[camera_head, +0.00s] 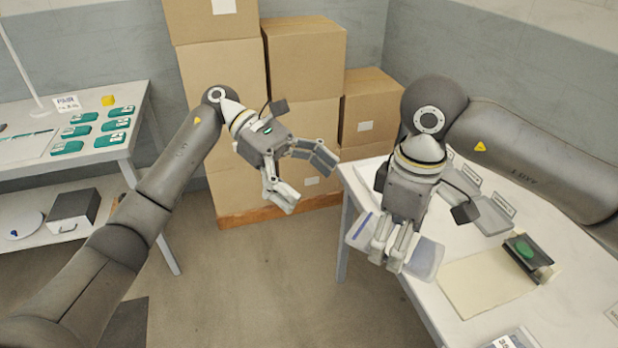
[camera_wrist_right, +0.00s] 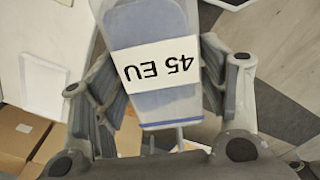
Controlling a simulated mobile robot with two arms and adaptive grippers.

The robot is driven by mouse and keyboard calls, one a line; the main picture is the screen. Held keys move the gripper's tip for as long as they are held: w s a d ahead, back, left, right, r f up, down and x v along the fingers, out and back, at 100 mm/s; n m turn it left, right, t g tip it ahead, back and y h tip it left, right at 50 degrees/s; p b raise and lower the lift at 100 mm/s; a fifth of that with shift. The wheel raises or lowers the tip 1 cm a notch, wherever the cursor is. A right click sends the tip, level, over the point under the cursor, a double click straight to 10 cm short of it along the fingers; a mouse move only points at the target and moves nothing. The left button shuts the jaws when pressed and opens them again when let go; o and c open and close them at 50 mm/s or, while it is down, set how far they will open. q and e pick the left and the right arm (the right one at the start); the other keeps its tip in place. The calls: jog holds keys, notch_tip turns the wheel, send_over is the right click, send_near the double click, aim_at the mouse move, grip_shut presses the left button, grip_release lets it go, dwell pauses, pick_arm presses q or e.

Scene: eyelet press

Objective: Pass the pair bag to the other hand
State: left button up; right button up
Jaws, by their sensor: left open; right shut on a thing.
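The pair bag (camera_head: 427,260) is a flat, clear bag with blue parts, held near the left edge of the right table. In the right wrist view the bag (camera_wrist_right: 160,104) carries a white label reading "45 EU", upside down. My right gripper (camera_head: 388,263) is shut on the bag, with a finger on each side of it. Part of the bag is hidden behind the fingers in the head view. My left gripper (camera_head: 306,180) is open and empty, to the left of the bag and apart from it.
The right table (camera_head: 445,298) bears a cream mat (camera_head: 485,283) and a dark press with a green part (camera_head: 525,250). Cardboard boxes (camera_head: 305,55) are stacked at the back. A left table (camera_head: 140,112) holds several teal packs.

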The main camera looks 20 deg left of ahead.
aim_at(359, 222)
pick_arm(q)
jog(key=x, duration=1.1)
jog(key=shift+s+d, duration=0.1)
jog(key=shift+d, duration=0.25)
jog(key=c, duration=1.2)
jog(key=shift+o, duration=0.2)
pick_arm(e)
jog(key=o, duration=1.3)
jog(key=shift+r, duration=0.15)
